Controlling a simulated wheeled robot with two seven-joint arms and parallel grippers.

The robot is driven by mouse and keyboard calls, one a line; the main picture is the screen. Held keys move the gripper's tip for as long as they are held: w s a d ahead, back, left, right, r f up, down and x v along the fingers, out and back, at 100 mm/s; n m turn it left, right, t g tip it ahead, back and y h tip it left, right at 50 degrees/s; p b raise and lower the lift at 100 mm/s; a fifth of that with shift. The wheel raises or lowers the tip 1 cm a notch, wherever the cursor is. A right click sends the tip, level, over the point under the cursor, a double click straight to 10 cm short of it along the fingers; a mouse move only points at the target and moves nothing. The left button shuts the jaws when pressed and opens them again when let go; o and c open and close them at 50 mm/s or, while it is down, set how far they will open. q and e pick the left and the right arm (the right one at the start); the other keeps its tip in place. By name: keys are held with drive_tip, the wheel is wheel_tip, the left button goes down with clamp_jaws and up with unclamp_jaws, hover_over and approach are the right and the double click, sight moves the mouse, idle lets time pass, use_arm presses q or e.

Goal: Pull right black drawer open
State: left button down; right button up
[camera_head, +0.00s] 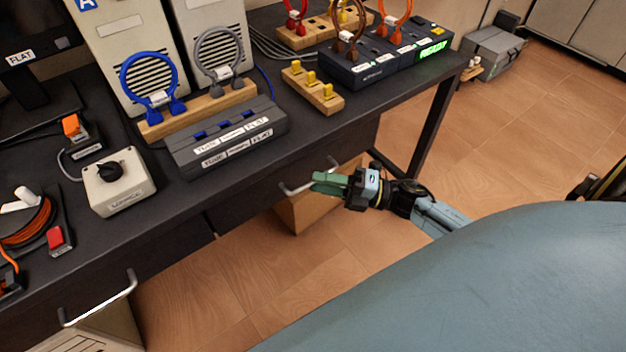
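The right black drawer (258,205) is under the dark workbench, and its front looks flush with the bench. Its silver bar handle (293,190) sticks out toward me. My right gripper (316,183) has its green fingers at the right part of this handle, and they cover part of the bar. I cannot tell whether the fingers are closed around the bar or only beside it. My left gripper is not in view. Another silver handle (100,303) shows on the left drawer at the lower left.
The bench top (330,125) holds a grey switch box (120,190), a dark block with blue parts (228,138) and wooden stands with coloured rings. A cardboard box (305,212) stands on the floor below the drawer. A bench leg (432,125) is behind my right gripper. Open wooden floor lies to the right.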

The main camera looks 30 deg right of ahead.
drive_tip(key=shift+x, duration=1.3)
clamp_jaws()
